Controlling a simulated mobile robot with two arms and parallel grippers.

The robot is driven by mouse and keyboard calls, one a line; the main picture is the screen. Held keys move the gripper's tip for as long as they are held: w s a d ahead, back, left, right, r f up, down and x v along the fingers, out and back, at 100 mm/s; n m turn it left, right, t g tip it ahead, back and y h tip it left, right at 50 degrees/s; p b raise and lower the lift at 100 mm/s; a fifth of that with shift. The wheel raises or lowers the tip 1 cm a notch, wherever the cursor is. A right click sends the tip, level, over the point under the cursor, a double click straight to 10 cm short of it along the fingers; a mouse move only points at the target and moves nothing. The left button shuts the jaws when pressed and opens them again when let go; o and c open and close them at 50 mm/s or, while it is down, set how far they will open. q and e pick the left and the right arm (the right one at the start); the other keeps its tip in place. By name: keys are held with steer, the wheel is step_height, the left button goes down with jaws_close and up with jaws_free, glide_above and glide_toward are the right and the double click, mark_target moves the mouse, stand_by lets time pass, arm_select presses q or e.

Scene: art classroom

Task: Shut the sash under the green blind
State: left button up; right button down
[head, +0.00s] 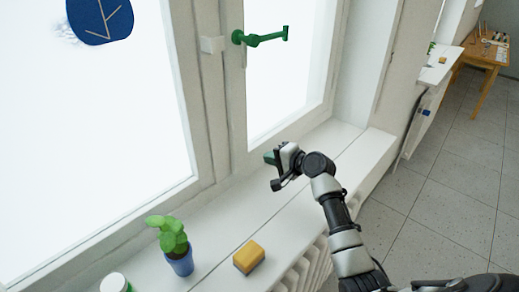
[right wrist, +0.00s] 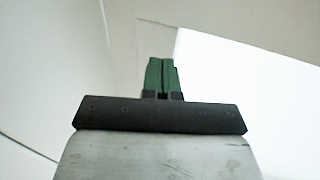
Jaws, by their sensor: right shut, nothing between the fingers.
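The window sash (head: 237,110) on the right has a white frame and a green handle (head: 262,38) that points right. I cannot tell whether the sash sits flush in its frame or stands slightly ajar. No green blind shows. My right gripper (head: 270,157) is at the sash's lower part, above the sill, with its green fingertips toward the frame. I cannot tell if it touches. In the right wrist view the two green fingers (right wrist: 160,75) are together with nothing between them. My left gripper is out of view.
On the white sill (head: 215,250) stand a plant in a blue pot (head: 180,262), a yellow and brown sponge (head: 249,257) and a white-topped jar (head: 114,283). A radiator (head: 312,268) is below. A wooden table (head: 487,52) stands far right, with open floor before it.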

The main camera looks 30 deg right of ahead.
mark_target(254, 150)
steer(key=w, duration=0.1)
steer(key=w+a, duration=0.1)
steer(key=shift+w+r+p, duration=0.1)
steer(key=shift+w+p, duration=0.2)
steer(key=shift+p, duration=0.1)
steer(key=shift+w+a, duration=0.15)
steer(key=shift+w, duration=0.2)
steer(key=shift+w+a, duration=0.1)
steer(key=shift+w, duration=0.2)
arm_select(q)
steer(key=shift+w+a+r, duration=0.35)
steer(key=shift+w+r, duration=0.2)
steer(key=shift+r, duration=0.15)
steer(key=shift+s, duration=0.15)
